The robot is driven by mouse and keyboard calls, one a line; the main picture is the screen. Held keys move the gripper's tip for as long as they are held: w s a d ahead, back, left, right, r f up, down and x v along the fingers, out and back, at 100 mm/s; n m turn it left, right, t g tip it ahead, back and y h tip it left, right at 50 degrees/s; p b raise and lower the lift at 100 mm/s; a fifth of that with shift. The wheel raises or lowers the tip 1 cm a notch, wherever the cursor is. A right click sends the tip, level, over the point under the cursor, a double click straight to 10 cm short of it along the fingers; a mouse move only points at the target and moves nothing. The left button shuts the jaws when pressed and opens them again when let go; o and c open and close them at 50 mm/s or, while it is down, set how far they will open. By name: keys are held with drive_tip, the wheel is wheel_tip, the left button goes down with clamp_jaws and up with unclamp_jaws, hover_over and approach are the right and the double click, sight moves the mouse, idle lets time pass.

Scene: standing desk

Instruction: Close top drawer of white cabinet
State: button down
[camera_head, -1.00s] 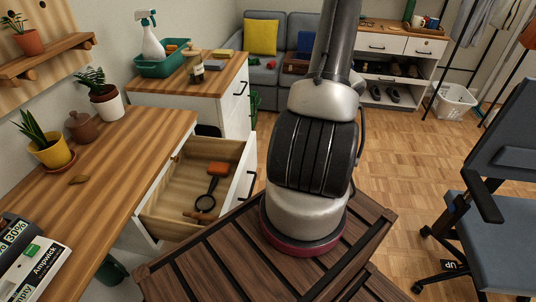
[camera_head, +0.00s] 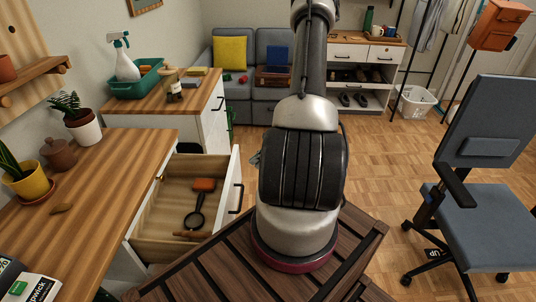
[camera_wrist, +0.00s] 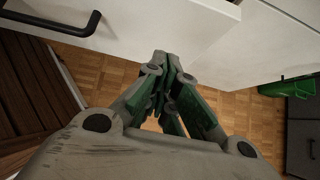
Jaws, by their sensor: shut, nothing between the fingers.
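The open top drawer (camera_head: 153,222) slides out from under the wooden top of the white cabinet (camera_head: 122,268). It holds an orange-handled brush, a magnifying glass and a wooden-handled item. Its white front (camera_head: 232,185) has a black handle, and the front and handle (camera_wrist: 62,27) also show large in the wrist view. My gripper (camera_wrist: 165,62) is shut and empty, just off the front to the right of the handle there; contact cannot be told. In the head view only a bit of my gripper (camera_head: 255,160) shows beside my arm, outside the drawer front.
A second white cabinet (camera_head: 215,130) with a green tray stands behind the drawer. An office chair (camera_head: 490,200) is at the right. A green bin (camera_wrist: 290,87) shows in the wrist view.

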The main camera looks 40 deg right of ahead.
sight(238, 168)
drive_tip(key=shift+w+a, duration=1.45)
drive_tip(key=shift+w+a, duration=0.1)
drive_tip(key=shift+a, duration=0.05)
drive_tip(key=w+a, duration=1.7)
drive_tip(key=shift+w+a, duration=0.2)
drive_tip(key=shift+w, duration=0.1)
drive_tip(key=shift+w+r, duration=0.1)
